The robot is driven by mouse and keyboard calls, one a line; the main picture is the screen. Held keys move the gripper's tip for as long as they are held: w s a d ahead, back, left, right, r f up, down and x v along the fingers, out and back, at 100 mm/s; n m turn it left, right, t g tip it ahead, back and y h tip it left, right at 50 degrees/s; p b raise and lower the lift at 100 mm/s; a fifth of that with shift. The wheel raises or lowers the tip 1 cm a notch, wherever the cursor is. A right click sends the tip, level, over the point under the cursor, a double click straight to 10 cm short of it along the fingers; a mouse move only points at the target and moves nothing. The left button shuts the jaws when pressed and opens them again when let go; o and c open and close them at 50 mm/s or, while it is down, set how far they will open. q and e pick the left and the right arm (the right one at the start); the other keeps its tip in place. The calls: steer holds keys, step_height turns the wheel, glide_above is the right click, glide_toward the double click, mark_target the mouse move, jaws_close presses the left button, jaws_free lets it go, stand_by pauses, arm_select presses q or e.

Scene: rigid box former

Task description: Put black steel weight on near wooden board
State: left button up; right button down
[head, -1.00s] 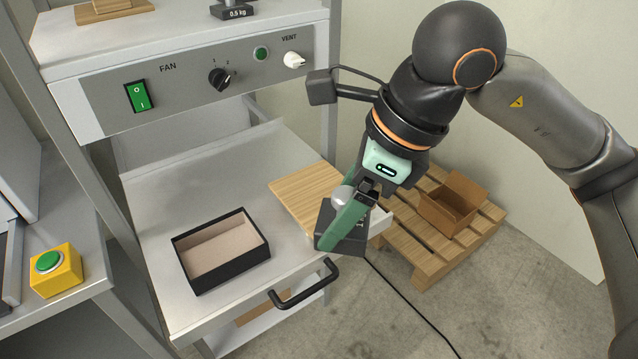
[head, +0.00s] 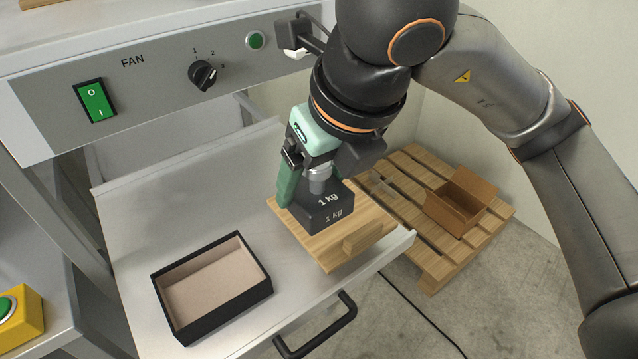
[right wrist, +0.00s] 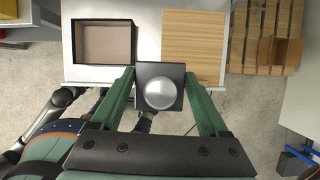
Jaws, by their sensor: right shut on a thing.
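The black steel weight (head: 328,213) is a dark block marked 1 kg with a silver knob on top. In the head view the weight appears over the near wooden board (head: 325,254), roughly level. Whether it touches the board I cannot tell. In the right wrist view the weight (right wrist: 160,85) is between the fingers and overlaps the lower left side of the board (right wrist: 193,45). My left gripper is not in view.
The board lies on a grey pull-out shelf (head: 140,215) with a black handle (head: 318,330). An open black box (head: 212,285) stands left of the board. A pallet (head: 415,225) with a cardboard box (head: 460,202) is on the floor at right. A control panel (head: 160,80) rises behind.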

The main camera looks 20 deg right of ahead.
steer(key=w+d+f, duration=0.1)
steer(key=w+f, duration=0.1)
steer(key=w, duration=0.1)
steer(key=w+d+f, duration=0.1)
steer(key=w+f, duration=0.2)
steer(key=w, duration=0.1)
steer(key=w+d+f, duration=0.2)
steer(key=w, duration=0.1)
steer(key=shift+w+f, duration=0.15)
steer(key=shift+f, duration=0.1)
steer(key=shift+w+d+f, duration=0.1)
steer(key=shift+w+f, duration=0.25)
steer(key=shift+f, duration=0.15)
steer(key=shift+w+f, duration=0.2)
steer(key=shift+f, duration=1.5)
steer(key=shift+b, duration=0.3)
steer(key=shift+f, duration=0.2)
jaws_free()
steer(key=shift+s, duration=0.1)
steer(key=shift+r, duration=0.1)
steer(key=p+v, duration=0.1)
steer(key=v, duration=1.1)
